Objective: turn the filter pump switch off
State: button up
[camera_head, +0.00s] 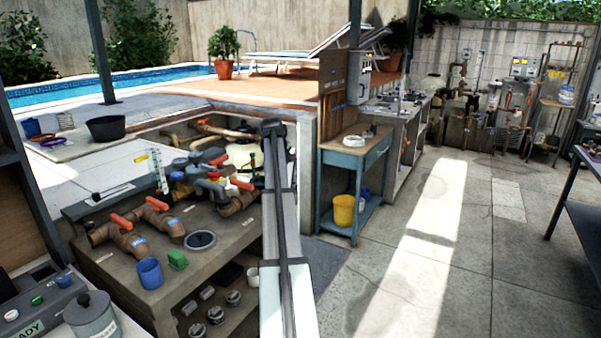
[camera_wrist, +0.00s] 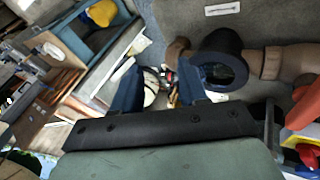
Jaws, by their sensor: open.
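No switch is plainly marked as the filter pump switch. A grey electrical box (camera_head: 358,78) hangs on the post above the blue bench in the head view. More boxes with yellow parts (camera_head: 521,66) are on the far wall, too small to read. My gripper (camera_wrist: 158,72) shows in the wrist view with its two dark blue fingers apart and nothing clearly held. A pale round thing and small red bits show in the gap, apparently beyond the fingers. I cannot make out the gripper in the head view.
Brown pipes with orange handles (camera_head: 122,221) and a blue cup (camera_head: 150,272) are on the pit bench at left. The blue bench (camera_head: 352,158) carries a yellow bucket (camera_head: 343,210). A control box (camera_head: 36,306) is at lower left. The paved floor (camera_head: 480,260) at right is clear.

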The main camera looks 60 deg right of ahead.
jog(key=s+d+f+g+h, duration=0.1)
jog(key=s+d+f+h, duration=0.1)
jog(key=s+d+f, duration=0.2)
jog(key=shift+s+d, duration=0.65)
jog(key=shift+s, duration=0.2)
jog(key=w+a+r+n+t, duration=0.1)
jog(key=w+a+r, duration=0.45)
jog(key=w, duration=0.35)
jog(key=w+a+r+n+t+y, duration=0.1)
jog(key=w+a+r, duration=0.3)
jog(key=w+r, duration=0.4)
jog(key=w+a+r+n+t, duration=0.1)
jog(key=w+a+r, duration=0.4)
jog(key=w, duration=0.5)
jog(key=n+g+y, duration=0.4)
jog(key=n+y, duration=0.1)
jog(key=y, duration=0.2)
send_over(213, 173)
notch_tip(213, 173, down, 14)
jog(key=shift+w+d, duration=0.15)
